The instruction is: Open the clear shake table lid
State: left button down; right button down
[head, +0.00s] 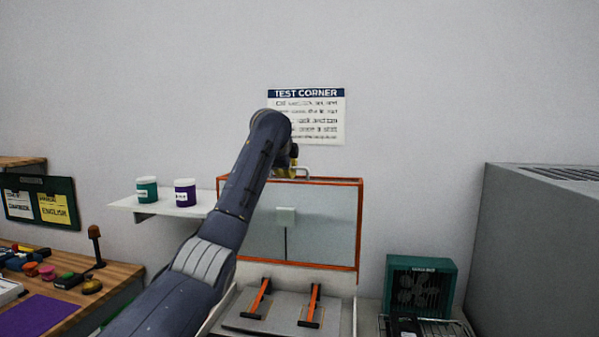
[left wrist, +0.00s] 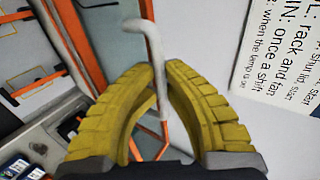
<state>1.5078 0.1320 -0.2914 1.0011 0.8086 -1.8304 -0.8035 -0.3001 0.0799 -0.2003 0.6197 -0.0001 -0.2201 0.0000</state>
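The clear shake table lid has an orange frame (head: 361,225) and stands upright at the back of the shake table (head: 285,327) in the head view. A pale bent handle (head: 303,171) sits at its top edge. My left gripper (head: 286,172) is at that handle, partly hidden behind my own arm. In the left wrist view the handle (left wrist: 154,45) runs between the yellow fingers of my left gripper (left wrist: 160,75), whose tips close in on both sides of it. My arm hides the lid's left part in the head view. My right gripper is not in view.
Two orange-and-black clamps (head: 312,305) lie on the table plate. A white shelf (head: 128,204) with two jars is on the left wall. A green fan box (head: 420,287) and a large grey cabinet (head: 545,240) stand at the right. A wooden bench (head: 95,292) is at the left.

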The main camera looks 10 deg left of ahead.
pick_arm(q)
jog(key=shift+w+r, duration=0.1)
jog(key=shift+r, duration=0.2)
jog(key=c, duration=1.6)
grip_release()
jog(key=shift+a, duration=0.1)
jog(key=shift+o, duration=0.5)
jog(key=shift+f, duration=0.2)
jog(key=shift+f, duration=0.1)
jog(key=v, duration=1.2)
jog(key=shift+r, duration=0.2)
